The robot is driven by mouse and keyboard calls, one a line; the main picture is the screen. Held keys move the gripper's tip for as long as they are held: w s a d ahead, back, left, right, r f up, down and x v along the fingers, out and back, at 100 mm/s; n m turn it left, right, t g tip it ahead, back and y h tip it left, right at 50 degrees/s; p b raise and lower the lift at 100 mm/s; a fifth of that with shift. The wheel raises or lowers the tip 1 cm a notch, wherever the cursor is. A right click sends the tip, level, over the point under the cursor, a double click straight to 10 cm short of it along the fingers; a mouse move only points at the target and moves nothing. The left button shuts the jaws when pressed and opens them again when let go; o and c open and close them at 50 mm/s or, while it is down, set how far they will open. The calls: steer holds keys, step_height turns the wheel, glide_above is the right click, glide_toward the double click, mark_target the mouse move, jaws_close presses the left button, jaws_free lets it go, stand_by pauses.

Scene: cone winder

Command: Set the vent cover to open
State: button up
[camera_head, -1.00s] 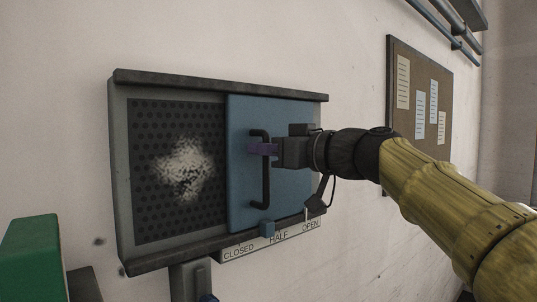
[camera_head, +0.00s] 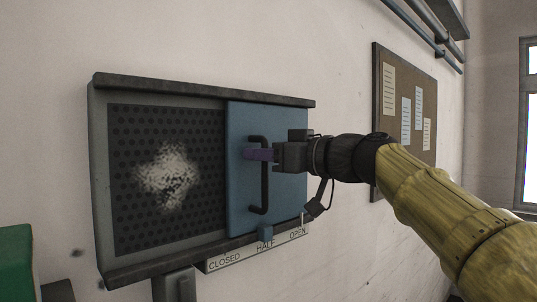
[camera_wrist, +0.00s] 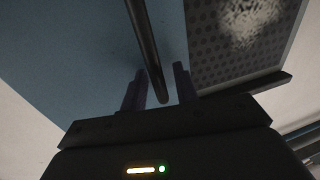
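The vent cover (camera_head: 235,190) is a blue sliding panel with a black vertical bar handle (camera_head: 264,195). It covers the right part of the wall vent and leaves the dark perforated grille (camera_head: 130,220) bare on the left. Its blue pointer tab (camera_head: 265,233) stands above HALF on the label strip (camera_head: 240,253), which reads CLOSED, HALF, OPEN from left to right. My gripper (camera_head: 258,154) is at the handle's upper part. In the wrist view the handle (camera_wrist: 148,50) passes between my gripper's parted fingers (camera_wrist: 159,85), with narrow gaps seeming to show on both sides.
The vent's dark rails (camera_head: 200,88) run above and below the cover. A notice board (camera_head: 404,150) with papers hangs to the right, behind my arm. Pipes (camera_head: 425,32) run at the upper right. A green object (camera_head: 15,265) stands at the lower left.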

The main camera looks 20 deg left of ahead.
steer(key=shift+d, duration=0.15)
steer(key=shift+s+d+f+b, duration=0.1)
steer(key=shift+d+f+b, duration=0.05)
steer(key=shift+d+b, duration=0.15)
steer(key=b+v, duration=0.7)
steer(key=v, duration=0.9)
steer(key=shift+s+d+r, duration=0.2)
steer(key=shift+d, duration=0.05)
